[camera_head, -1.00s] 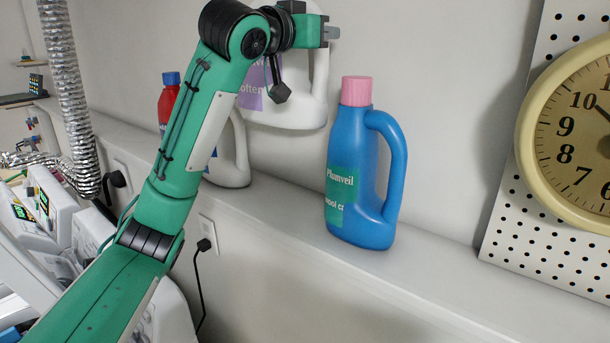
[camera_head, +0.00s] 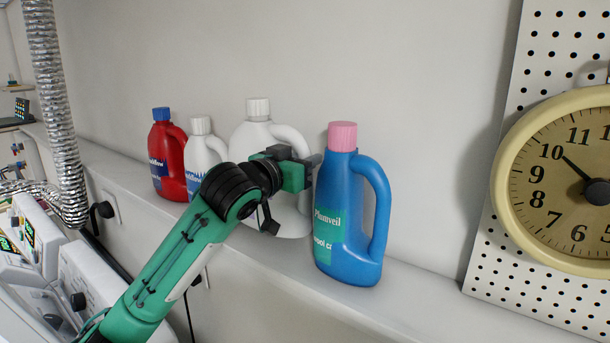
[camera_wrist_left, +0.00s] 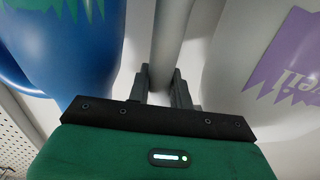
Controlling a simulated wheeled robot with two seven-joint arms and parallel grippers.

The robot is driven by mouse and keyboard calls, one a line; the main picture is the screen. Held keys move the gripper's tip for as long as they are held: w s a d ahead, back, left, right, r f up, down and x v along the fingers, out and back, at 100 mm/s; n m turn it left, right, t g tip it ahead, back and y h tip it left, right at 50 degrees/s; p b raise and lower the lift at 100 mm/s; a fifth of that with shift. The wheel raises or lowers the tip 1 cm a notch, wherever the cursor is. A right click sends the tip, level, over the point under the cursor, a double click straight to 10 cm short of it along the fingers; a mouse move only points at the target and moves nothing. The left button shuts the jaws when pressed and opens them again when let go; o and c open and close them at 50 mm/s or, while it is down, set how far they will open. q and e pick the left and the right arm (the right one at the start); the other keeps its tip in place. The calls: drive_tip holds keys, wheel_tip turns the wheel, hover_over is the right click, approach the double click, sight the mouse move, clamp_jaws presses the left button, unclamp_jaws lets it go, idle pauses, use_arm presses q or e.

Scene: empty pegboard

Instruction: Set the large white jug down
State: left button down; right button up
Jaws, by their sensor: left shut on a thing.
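The large white jug (camera_head: 256,141) has a white cap and stands upright at the ledge, between a smaller white bottle and a blue bottle. My arm hides much of its front. Its body with a purple label also shows in the left wrist view (camera_wrist_left: 262,60). My left gripper (camera_head: 314,163) is at the jug's right side, shut on its handle. In the left wrist view the fingers (camera_wrist_left: 160,88) sit on either side of the pale handle (camera_wrist_left: 170,35). Whether the jug's base touches the ledge is hard to tell. My right gripper is not in view.
The ledge (camera_head: 405,295) also holds a blue bottle with a pink cap (camera_head: 345,235), close to my left gripper, a smaller white bottle (camera_head: 200,150) and a red bottle (camera_head: 165,155). A clock (camera_head: 540,215) hangs on the pegboard at right. The ledge's right part is clear.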

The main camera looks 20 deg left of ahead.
sight(305, 197)
use_arm(q)
drive_tip(key=shift+s+f, duration=0.1)
drive_tip(key=shift+f, duration=0.15)
wheel_tip(305, 197, down, 3)
drive_tip(key=shift+r+p, duration=0.15)
drive_tip(key=shift+p, duration=0.35)
drive_tip(key=shift+f, duration=0.35)
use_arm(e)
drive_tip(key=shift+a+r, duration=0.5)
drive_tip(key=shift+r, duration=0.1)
use_arm(q)
drive_tip(key=c, duration=1.5)
unclamp_jaws()
drive_tip(key=shift+f, duration=0.15)
drive_tip(key=shift+c, duration=0.2)
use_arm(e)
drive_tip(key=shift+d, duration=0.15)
